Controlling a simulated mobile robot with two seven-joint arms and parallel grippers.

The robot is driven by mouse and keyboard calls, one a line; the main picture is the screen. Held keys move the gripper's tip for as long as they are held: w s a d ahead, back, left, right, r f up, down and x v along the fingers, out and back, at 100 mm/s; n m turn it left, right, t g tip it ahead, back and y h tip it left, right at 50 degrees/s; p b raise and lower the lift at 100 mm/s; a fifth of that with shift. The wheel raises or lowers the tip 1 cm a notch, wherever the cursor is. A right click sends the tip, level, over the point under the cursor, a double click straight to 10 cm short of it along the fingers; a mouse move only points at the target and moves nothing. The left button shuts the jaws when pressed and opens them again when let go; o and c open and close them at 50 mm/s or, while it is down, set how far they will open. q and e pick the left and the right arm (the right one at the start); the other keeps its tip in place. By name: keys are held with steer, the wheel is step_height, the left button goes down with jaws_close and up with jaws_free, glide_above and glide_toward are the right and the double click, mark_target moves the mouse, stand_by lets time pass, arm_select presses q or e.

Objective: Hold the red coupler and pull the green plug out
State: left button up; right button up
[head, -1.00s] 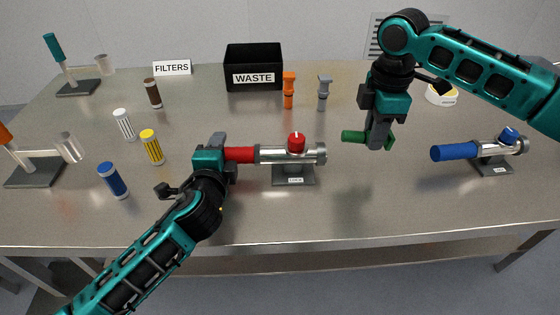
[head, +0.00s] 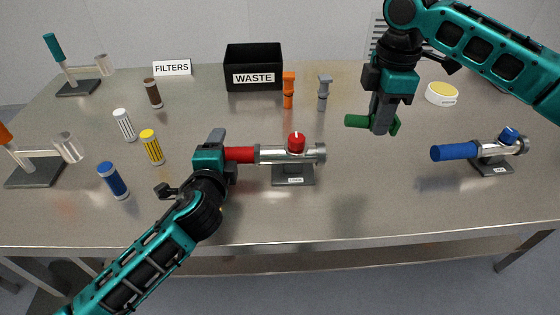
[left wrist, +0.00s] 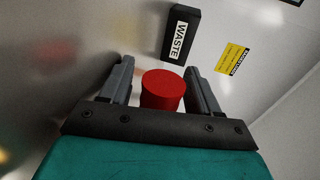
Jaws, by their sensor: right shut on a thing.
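The red coupler (head: 240,154) is a metal tube with a red grip and a red knob on a small dark stand, mid-table in the head view. My left gripper (head: 226,153) is at the left end of its red grip. In the left wrist view the red grip (left wrist: 163,90) sits between both fingers of my left gripper (left wrist: 160,80). My right gripper (head: 383,125) is shut on the green plug (head: 357,121) and holds it above the table, right of the coupler and apart from it. The gripper hides the plug's middle.
A blue coupler (head: 455,152) on its stand is at the right. A black WASTE bin (head: 254,60), an orange plug (head: 288,92) and a grey plug (head: 324,95) stand behind. Several filter cylinders are at the left. The table between the two couplers is clear.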

arm_select(q)
steer(key=shift+o, duration=0.7)
steer(key=shift+s, duration=0.55)
steer(key=v, duration=1.1)
steer(key=shift+r, duration=0.15)
